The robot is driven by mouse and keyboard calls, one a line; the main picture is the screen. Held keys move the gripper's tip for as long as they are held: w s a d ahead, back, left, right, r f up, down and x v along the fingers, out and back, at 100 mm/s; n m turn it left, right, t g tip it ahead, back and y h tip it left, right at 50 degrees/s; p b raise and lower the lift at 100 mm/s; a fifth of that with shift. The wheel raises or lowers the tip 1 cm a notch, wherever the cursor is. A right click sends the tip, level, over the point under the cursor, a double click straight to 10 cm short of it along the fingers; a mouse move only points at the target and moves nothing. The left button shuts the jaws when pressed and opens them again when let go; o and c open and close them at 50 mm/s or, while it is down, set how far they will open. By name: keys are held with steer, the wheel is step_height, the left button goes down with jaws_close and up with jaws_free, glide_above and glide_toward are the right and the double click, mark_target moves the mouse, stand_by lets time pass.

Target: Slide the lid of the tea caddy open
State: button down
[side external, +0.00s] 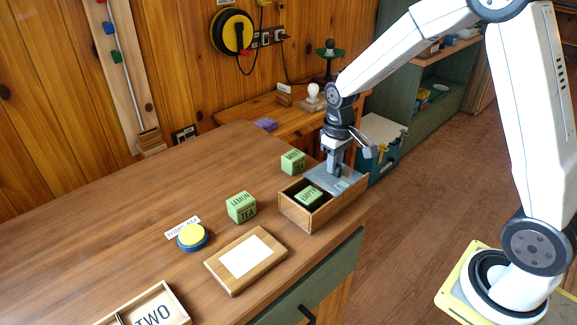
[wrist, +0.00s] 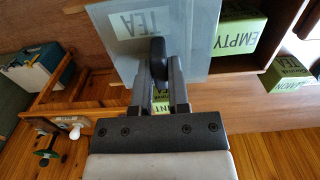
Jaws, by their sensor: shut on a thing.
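The tea caddy (side external: 322,218) is an open-topped wooden box near the counter's right edge. Its grey sliding lid (side external: 350,179), marked TEA in the wrist view (wrist: 205,25), covers only the right part, so the left part is open. A green block (side external: 309,196) marked EMPTY lies inside the open part; it also shows in the wrist view (wrist: 238,37). My gripper (side external: 335,170) points down over the lid. In the wrist view my gripper (wrist: 158,68) is shut on the lid's dark knob (wrist: 157,48).
Green tea blocks stand left of the caddy, one behind (side external: 293,162) and one marked LEMON TEA (side external: 242,207). The counter's back left is clear.

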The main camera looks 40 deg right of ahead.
steer(key=shift+d, duration=1.05)
steer(key=c, duration=0.5)
jaws_free()
steer(key=shift+r, duration=0.1)
steer(key=shift+r, duration=2.4)
